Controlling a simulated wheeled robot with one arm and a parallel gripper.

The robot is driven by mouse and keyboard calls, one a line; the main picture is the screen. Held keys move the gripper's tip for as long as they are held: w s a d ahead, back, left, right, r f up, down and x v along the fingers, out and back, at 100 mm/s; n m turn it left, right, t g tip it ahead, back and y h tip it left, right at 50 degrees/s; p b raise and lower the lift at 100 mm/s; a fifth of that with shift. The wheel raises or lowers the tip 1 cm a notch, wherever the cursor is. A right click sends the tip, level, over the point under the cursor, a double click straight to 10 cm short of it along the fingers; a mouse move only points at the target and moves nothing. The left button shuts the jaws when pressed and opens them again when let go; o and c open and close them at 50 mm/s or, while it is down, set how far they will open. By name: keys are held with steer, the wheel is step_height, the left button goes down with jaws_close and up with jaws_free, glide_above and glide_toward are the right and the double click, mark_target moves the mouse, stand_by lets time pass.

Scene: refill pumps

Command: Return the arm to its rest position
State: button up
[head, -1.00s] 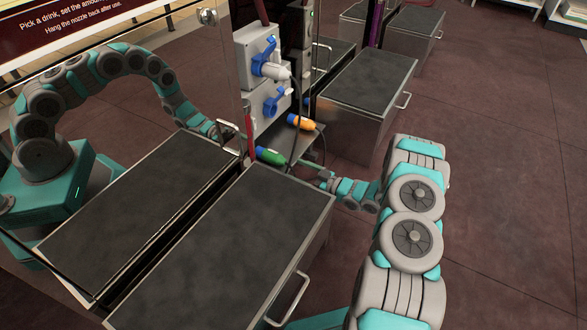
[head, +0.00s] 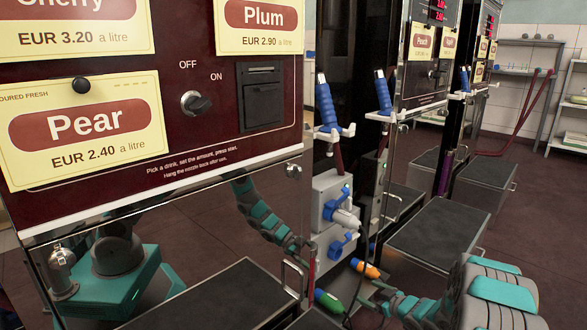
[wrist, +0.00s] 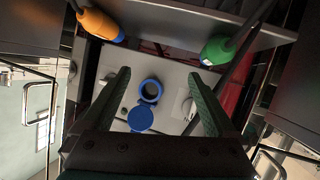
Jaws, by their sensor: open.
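My gripper (wrist: 157,75) is open in the wrist view, with nothing between its two green fingers. Beyond the fingers is a pale panel with a round blue socket (wrist: 151,90) and its blue lid (wrist: 140,118) hanging open. In the head view, my arm (head: 490,297) of teal and grey links reaches in from the lower right. Its thin end is low beside the green connector (head: 328,300) and below the orange connector (head: 366,269). The gripper is too small there to read its fingers. My arm's reflection shows in the shiny pump front at left.
In the head view, the grey socket box (head: 327,207) has a grey plug in its upper part. Blue nozzles (head: 327,105) hang above. Dark-topped steps with handles (head: 440,234) stand along the pumps. Open floor (head: 540,235) lies to the right. Cables hang near the gripper.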

steer(key=s+d+r+m+g+h+p, duration=0.2)
steer(key=s+r+m+g+h, duration=0.15)
steer(key=s+r, duration=0.55)
steer(key=s+d+r+m+g+h+p, duration=0.25)
steer(key=s+r+h, duration=0.25)
steer(key=r, duration=0.8)
steer(key=s+a+r+g+p, duration=0.1)
steer(key=s+a, duration=0.4)
steer(key=s, duration=0.8)
steer(key=s+a+r+m+g+y+p, duration=0.1)
steer(key=s+a+r+g, duration=0.3)
steer(key=s, duration=1)
steer(key=s+a+r+m+g+y+p, duration=0.1)
steer(key=s+a+r, duration=0.4)
steer(key=s, duration=0.9)
steer(key=shift+s+a+r+g+p, duration=0.3)
steer(key=shift+r+g+p, duration=0.3)
steer(key=shift+g+p, duration=0.25)
steer(key=shift+w, duration=0.1)
